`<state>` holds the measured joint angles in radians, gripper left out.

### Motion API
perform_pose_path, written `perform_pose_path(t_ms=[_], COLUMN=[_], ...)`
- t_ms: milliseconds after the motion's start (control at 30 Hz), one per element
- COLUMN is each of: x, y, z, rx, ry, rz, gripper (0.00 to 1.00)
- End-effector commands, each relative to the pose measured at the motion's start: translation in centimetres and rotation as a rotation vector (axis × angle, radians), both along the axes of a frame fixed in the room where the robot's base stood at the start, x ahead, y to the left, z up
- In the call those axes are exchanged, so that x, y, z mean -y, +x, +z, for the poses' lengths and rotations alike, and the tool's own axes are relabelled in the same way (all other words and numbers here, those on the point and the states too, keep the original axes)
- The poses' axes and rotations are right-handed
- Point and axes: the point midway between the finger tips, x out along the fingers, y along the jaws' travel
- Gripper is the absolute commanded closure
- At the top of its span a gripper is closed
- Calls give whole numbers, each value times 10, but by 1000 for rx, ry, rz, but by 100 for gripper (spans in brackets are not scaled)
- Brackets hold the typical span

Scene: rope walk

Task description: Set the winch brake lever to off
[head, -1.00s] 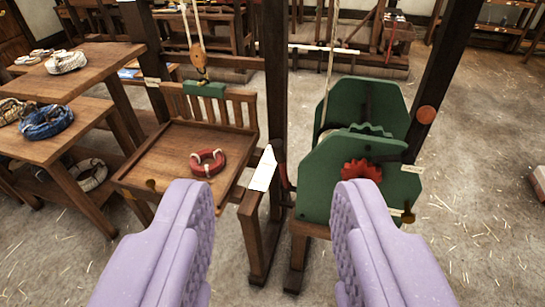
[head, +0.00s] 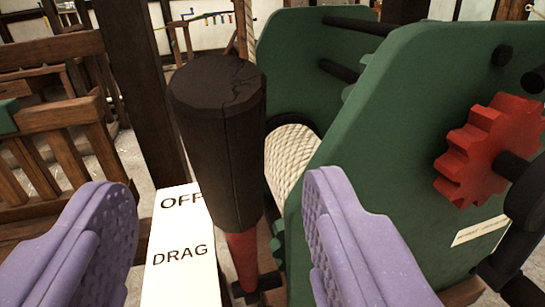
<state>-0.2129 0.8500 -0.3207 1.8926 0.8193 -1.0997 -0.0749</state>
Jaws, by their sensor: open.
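The winch brake lever has a thick dark grip (head: 218,140) and a red lower shaft (head: 242,255). It stands nearly upright, close up in the middle of the head view. A white label plate (head: 182,245) in front of it and to its left reads OFF above DRAG; its lower part is cut off by the picture edge. My gripper (head: 225,225) is open, one purple finger on each side of the lever and plate. I cannot tell whether either finger touches the lever. The green winch (head: 370,130) stands right of the lever, with rope wound on its drum (head: 290,155).
A red gear (head: 490,150) and dark shafts stick out of the winch's near side plate at right. A dark wooden post (head: 140,80) rises behind the lever. A slatted wooden rack (head: 60,120) stands at left.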

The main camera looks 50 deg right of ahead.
Motion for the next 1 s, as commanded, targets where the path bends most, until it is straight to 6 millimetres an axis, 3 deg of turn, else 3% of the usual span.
perform_pose_path(t_ms=[433,800,867,1000], x=[46,52,52,52], y=[48,56,56,56], z=[-2,0,0,0], rx=[4,2,2,2], ry=[-5,-4,-4,-3], rz=[-4,-2,-2,-2], gripper=[39,39,50,82])
